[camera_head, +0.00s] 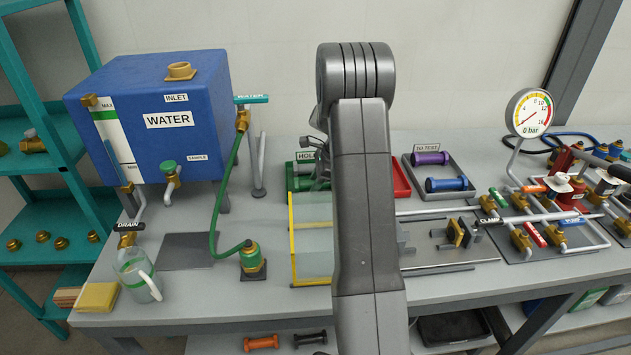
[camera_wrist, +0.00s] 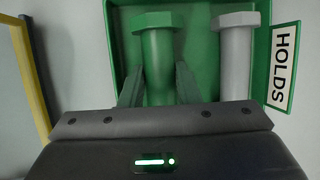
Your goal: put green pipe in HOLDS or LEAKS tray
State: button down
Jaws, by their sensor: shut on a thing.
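In the wrist view the green pipe (camera_wrist: 157,62) stands between the two fingers of my gripper (camera_wrist: 159,88), which is shut on it. The pipe is over or inside the green HOLDS tray (camera_wrist: 120,50); I cannot tell whether it touches the tray floor. A grey pipe (camera_wrist: 237,65) lies in the same tray, to the right of the green one. In the head view the HOLDS tray (camera_head: 290,174) is partly covered by my arm. A red tray (camera_head: 402,178), its label hidden, shows just right of my arm. The green pipe is not clear in the head view.
A yellow-edged clear guard (camera_head: 309,240) stands in front of the HOLDS tray. A grey tray (camera_head: 462,188) with purple and blue pipes is to the right. The blue water tank (camera_head: 150,120), green hose (camera_head: 226,180) and jug (camera_head: 135,275) are left. The gauge (camera_head: 529,113) stands far right.

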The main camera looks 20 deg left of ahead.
jog(key=shift+f, duration=0.1)
jog(key=c, duration=1)
grip_release()
jog(key=v, duration=1.3)
jog(key=shift+d+r+b, duration=0.15)
jog(key=shift+r+b, duration=0.2)
jog(key=shift+b, duration=0.05)
jog(key=shift+f, duration=0.1)
jog(key=p+x, duration=0.1)
jog(key=x, duration=1.2)
jog(key=shift+a+f, duration=0.2)
jog(key=shift+f, duration=0.1)
jog(key=shift+d+r, duration=0.1)
jog(key=shift+r, duration=0.2)
